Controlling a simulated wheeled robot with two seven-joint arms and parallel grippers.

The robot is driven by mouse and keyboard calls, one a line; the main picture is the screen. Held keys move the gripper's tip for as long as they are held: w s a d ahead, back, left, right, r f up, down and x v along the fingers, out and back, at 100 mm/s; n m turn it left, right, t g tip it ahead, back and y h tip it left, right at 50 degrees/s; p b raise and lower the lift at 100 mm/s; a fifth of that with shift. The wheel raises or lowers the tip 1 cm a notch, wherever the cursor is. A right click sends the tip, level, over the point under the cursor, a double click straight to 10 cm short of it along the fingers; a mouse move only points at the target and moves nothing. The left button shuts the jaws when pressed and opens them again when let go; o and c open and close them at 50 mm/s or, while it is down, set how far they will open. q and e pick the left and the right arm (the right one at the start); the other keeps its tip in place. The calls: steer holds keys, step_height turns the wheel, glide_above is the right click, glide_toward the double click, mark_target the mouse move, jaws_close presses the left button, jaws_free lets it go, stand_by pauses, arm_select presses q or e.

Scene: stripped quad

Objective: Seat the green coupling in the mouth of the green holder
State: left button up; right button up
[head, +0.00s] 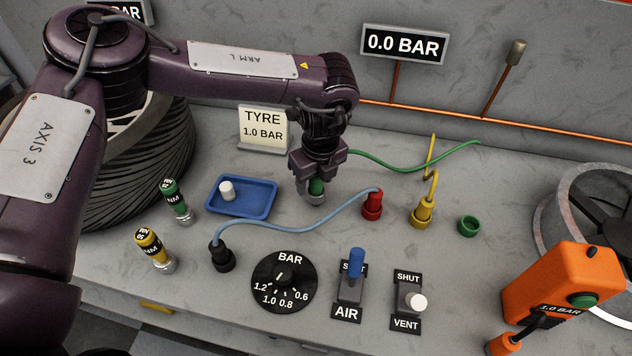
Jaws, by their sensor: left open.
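The green coupling (316,187) is upright on the bench near the middle of the head view, its top hidden by my gripper. A grey metal part shows at its foot. My left gripper (317,176) points down over it, open, with its fingers at the coupling's upper part; I cannot tell whether they touch it. A green hose (400,166) runs from beside the gripper to the right. The green holder (468,226), a short green ring with an open, empty mouth, stands on the bench to the right. My right gripper is not in view.
A yellow coupling (422,212) with a yellow hose stands left of the green holder. A blue hose (290,224) links a black fitting (222,257) and a red one (372,205). A blue tray (254,207) is at left, an orange device (560,285) at right.

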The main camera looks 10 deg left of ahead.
arm_select(q)
steer(key=shift+c, duration=0.4)
steer(key=c, duration=1)
